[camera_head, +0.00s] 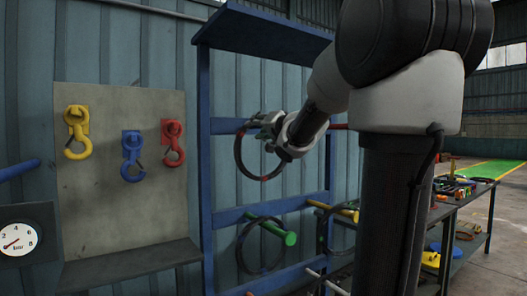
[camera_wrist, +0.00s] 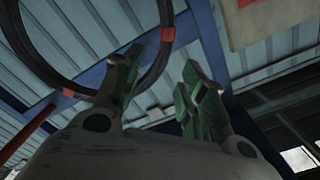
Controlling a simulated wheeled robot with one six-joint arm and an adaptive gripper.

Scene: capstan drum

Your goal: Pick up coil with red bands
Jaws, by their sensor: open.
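The coil with red bands is a thin black ring (camera_head: 238,157) at the blue rack's upper level in the head view, with a red band at its bottom. In the wrist view the coil (camera_wrist: 163,52) fills the upper left, showing two red bands. My gripper (camera_head: 264,124) is at the coil's upper right side in the head view. In the wrist view my gripper (camera_wrist: 160,72) is open, its left finger overlapping the ring and its right finger clear of it. I cannot tell whether the ring lies between the fingers. The coil's support is mostly hidden.
The blue rack (camera_head: 205,150) has more coils below, one (camera_head: 241,245) on a green-ended peg (camera_head: 289,238), and a yellow peg (camera_head: 350,213). A board with yellow, blue and red hooks (camera_head: 172,143) stands left. A cluttered workbench (camera_head: 470,205) is at right.

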